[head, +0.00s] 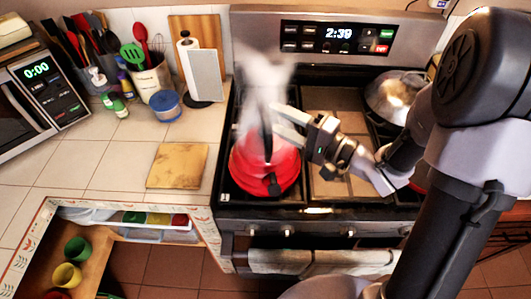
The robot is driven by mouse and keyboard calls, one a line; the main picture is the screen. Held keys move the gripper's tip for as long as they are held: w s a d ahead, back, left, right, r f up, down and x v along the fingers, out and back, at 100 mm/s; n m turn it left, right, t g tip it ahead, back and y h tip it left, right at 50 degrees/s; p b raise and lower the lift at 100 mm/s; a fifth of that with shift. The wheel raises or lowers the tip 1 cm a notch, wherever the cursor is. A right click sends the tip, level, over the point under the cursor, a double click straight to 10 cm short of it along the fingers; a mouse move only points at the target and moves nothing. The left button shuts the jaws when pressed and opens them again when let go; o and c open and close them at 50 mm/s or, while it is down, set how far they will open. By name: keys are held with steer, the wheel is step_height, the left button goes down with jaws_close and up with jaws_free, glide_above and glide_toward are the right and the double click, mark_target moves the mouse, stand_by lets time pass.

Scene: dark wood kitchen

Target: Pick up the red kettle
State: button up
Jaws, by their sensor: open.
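The red kettle (258,172) stands on the left front part of the black stove top (300,213). White steam rises above it and blurs its upper part. A dark handle shows over its top. My gripper (280,124) is open and reaches in from the right, with its pale fingers at the kettle's upper part, close to the handle. Whether the fingers touch the handle or have it between them is hard to tell because of the steam.
A metal domed lid or pan (393,95) sits at the back right of the stove. A wooden board (177,165) lies on the tiled counter to the left. A utensil crock (147,78), a paper towel holder (202,75) and a blue-lidded container (166,105) stand behind it. An open drawer (105,258) is below.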

steer(key=shift+x, duration=1)
steer(key=x, duration=0.1)
steer(key=b+x, duration=0.1)
steer(key=x, duration=0.1)
steer(key=f+b+x, duration=0.1)
steer(key=x, duration=0.1)
steer(key=shift+a, duration=0.2)
steer(key=shift+r, duration=0.15)
jaws_close()
